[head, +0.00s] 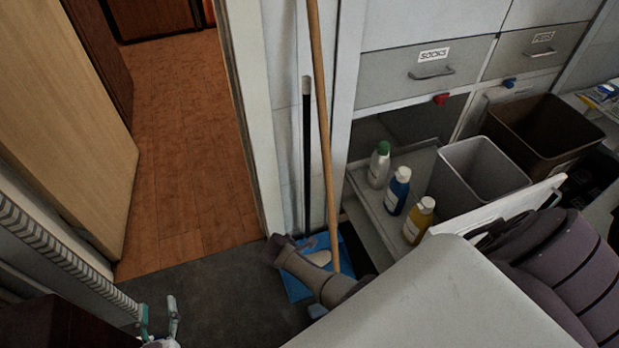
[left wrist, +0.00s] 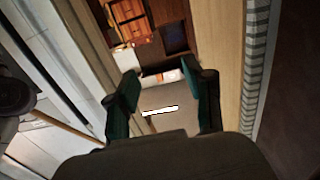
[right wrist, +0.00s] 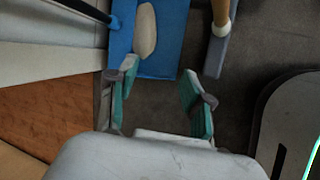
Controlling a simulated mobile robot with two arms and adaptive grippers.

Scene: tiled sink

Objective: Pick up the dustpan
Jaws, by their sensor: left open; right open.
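The dustpan (head: 294,287) is a blue pan on the floor against the wall. A thin dark upright handle (head: 306,150) stands at its back; my right arm partly covers the pan. In the right wrist view the blue pan (right wrist: 178,45) lies just beyond my right gripper (right wrist: 160,78), which is open and empty. Its left fingertip overlaps the pan's near corner in the picture; I cannot tell if they touch. My left gripper (head: 158,306) is open and empty, over the grey floor; it also shows in the left wrist view (left wrist: 160,80).
A wooden-handled broom (head: 319,110) leans beside the dustpan. An off-white oval thing (right wrist: 146,30) shows on the pan. Several bottles (head: 399,186), a grey bin (head: 478,190) and a brown bin (head: 545,175) are at the right. A doorway opens at the left; the grey floor (head: 215,295) is clear.

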